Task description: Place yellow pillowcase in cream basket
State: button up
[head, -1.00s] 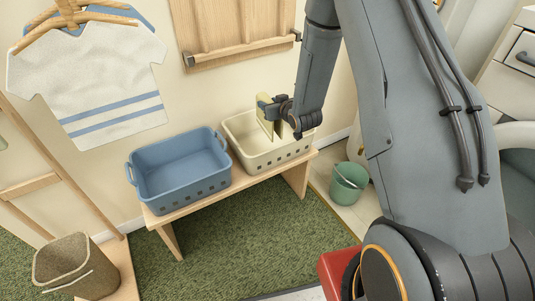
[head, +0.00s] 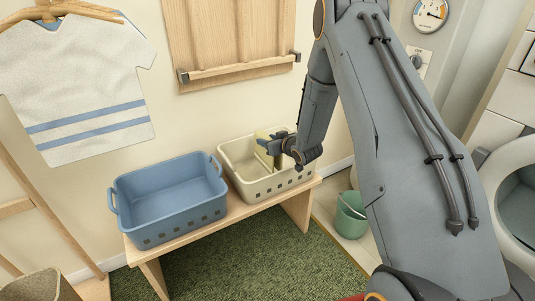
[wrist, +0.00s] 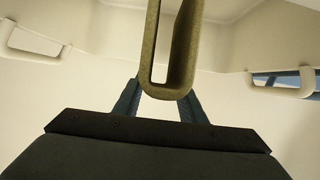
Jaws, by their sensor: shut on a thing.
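My gripper (head: 277,147) is over the cream basket (head: 262,187), low at its opening, in the head view. It is shut on the yellow pillowcase (head: 264,158), a pale yellow folded piece that hangs down into the basket. In the wrist view the pillowcase (wrist: 153,45) shows as an olive-yellow folded loop between the two dark fingers (wrist: 158,100). The basket's pale inner walls (wrist: 95,65) and its handle openings surround it there. I cannot tell whether the pillowcase touches the basket floor.
A blue basket (head: 170,201) stands left of the cream one on a wooden bench (head: 215,226). A green bucket (head: 351,216) stands on the floor to the right. A striped shirt (head: 78,85) hangs on the left, and a wooden panel (head: 230,35) is on the wall behind.

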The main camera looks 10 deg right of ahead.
aim_at(269, 162)
jog(key=shift+f, duration=2.05)
jog(key=shift+f+b, duration=0.15)
jog(key=shift+b, duration=0.2)
jog(key=o, duration=1.4)
